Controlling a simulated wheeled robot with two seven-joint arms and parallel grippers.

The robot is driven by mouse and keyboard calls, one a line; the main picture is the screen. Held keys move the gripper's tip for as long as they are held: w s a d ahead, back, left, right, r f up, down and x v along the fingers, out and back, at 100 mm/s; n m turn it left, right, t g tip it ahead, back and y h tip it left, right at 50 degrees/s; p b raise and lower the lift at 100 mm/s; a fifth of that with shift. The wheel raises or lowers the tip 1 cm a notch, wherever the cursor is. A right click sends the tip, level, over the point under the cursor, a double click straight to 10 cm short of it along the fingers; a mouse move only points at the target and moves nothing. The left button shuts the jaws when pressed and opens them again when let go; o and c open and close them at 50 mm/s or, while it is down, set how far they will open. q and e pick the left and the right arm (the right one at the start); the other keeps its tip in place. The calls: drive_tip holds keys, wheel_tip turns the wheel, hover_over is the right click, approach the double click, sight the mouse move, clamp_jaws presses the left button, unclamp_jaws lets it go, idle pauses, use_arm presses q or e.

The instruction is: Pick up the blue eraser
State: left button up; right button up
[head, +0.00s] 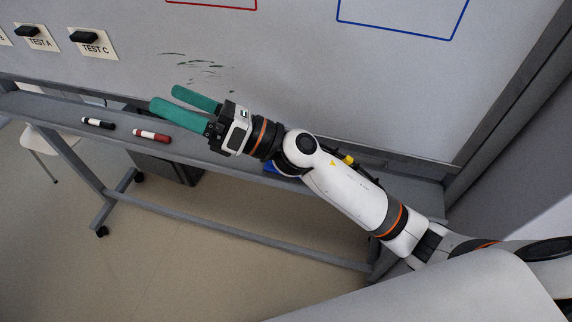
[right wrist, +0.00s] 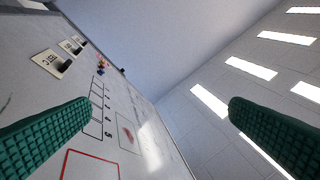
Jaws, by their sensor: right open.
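A small blue patch (head: 271,168), likely the blue eraser, shows on the grey ledge below the whiteboard in the head view. My right forearm and wrist cover most of it, so its full shape is hidden. My right gripper (head: 164,98) is left of the patch and higher in the picture, in front of the whiteboard, with its green fingers pointing left. The fingers are apart with nothing between them, and they also show spread in the right wrist view (right wrist: 160,112). The eraser does not show in the right wrist view. My left gripper is not in view.
A black marker (head: 98,123) and a red marker (head: 152,136) lie on the ledge (head: 60,109) at left. A yellow item (head: 347,159) shows behind my right arm. The whiteboard (head: 290,70) rises behind the ledge, with labelled cards (head: 94,43) at left.

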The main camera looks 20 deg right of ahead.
drive_tip(key=s+a+f+n+g, duration=0.2)
drive_tip(key=a+n+g, duration=0.1)
drive_tip(key=n+g, duration=0.5)
drive_tip(key=n+g+h, duration=0.2)
drive_tip(key=n+h, duration=1.3)
drive_tip(key=h, duration=0.6)
hover_over(269, 168)
drive_tip(key=d, duration=0.4)
wheel_tip(269, 168, down, 13)
wheel_tip(269, 168, down, 6)
drive_tip(key=shift+d+r+b, duration=0.15)
drive_tip(key=shift+r+b, duration=0.05)
drive_tip(key=shift+b, duration=0.85)
drive_tip(key=f, duration=0.4)
drive_tip(key=shift+s+f+b, duration=0.3)
drive_tip(key=shift+s+b, duration=0.05)
drive_tip(key=shift+s, duration=0.05)
drive_tip(key=shift+w+f, duration=0.1)
drive_tip(key=shift+f, duration=0.55)
drive_tip(key=c, duration=0.9)
drive_tip(key=shift+c, duration=0.2)
